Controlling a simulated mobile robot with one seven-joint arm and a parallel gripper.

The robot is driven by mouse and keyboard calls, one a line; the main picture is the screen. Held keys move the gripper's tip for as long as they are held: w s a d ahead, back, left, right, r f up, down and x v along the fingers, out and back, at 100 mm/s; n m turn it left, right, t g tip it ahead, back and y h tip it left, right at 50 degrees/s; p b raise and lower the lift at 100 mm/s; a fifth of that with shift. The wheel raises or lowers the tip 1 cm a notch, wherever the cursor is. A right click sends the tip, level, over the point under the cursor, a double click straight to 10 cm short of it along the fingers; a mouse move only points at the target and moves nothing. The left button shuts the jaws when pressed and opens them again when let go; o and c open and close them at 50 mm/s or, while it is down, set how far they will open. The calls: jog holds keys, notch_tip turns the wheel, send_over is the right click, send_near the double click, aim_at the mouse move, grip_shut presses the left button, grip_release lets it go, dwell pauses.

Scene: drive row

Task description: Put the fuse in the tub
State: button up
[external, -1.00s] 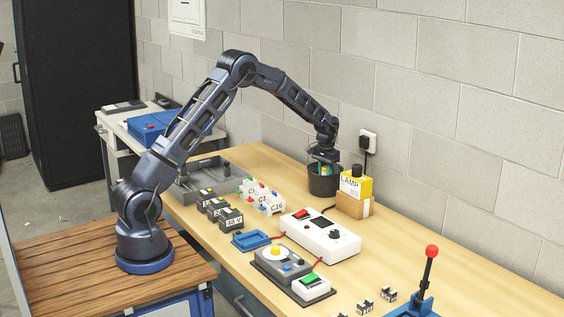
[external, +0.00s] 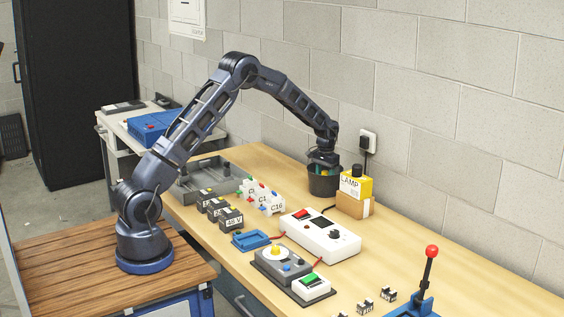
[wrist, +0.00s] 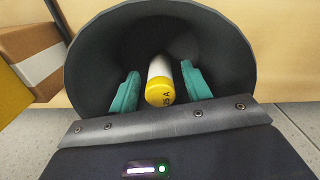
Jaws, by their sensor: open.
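The tub is a round dark grey container (external: 324,184) at the back of the bench near the wall. Its dark inner wall (wrist: 100,50) fills most of the wrist view. My gripper (external: 324,160) points down at the tub's mouth, with its teal fingers reaching inside. The fuse (wrist: 160,85) is a white cylinder with a yellow end marked "25 A". It is inside the tub's outline, between the spread fingers (wrist: 161,72). A gap shows on the left; the right finger is closer. Whether the fuse touches the tub's floor is hidden.
A yellow lamp box (external: 355,184) on a cardboard block (external: 352,206) stands close right of the tub. A red-knobbed lever (external: 431,252) stands front right.

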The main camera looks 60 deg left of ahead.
notch_tip(320, 180, up, 12)
jog(key=s+d+r+m+t, duration=0.1)
jog(key=s+d+r, duration=0.1)
jog(key=s+r, duration=1)
jog(key=s+d+r+t, duration=0.1)
jog(key=s+r, duration=0.8)
jog(key=s, duration=0.6)
jog(key=s+d+f+t, duration=0.1)
jog(key=s, duration=1.4)
jog(key=s+d+f+m+t, duration=0.1)
jog(key=s, duration=1.4)
jog(key=shift+d+f+t, duration=0.25)
jog(key=shift+t, duration=0.05)
